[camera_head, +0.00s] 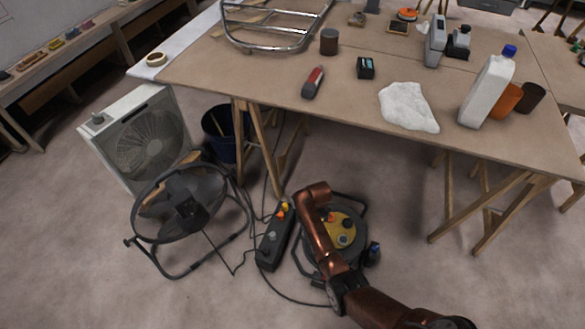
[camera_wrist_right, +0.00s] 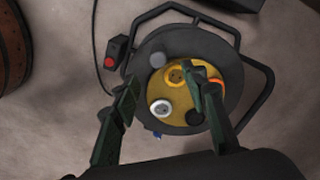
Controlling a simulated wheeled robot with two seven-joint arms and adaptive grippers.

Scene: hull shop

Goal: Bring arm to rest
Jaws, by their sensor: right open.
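My right arm comes in from the lower right of the head view, and its copper links reach over a black cable reel (camera_head: 345,224) with a yellow face on the floor. The hand end is not clear in the head view. In the right wrist view my right gripper (camera_wrist_right: 162,79) has its two dark green fingers spread apart, with nothing held between them. The cable reel (camera_wrist_right: 178,76) lies beyond the fingers, with round sockets on its yellow face. The right finger covers part of that face; whether it touches cannot be told. My left gripper is not in view.
A power strip (camera_head: 273,238) with cables lies left of the reel. A black drum fan (camera_head: 190,210) and a box fan (camera_head: 145,143) stand further left. The workbench (camera_head: 265,88) on wooden trestles holds a white bottle (camera_head: 487,92) and tools. Floor at lower left is free.

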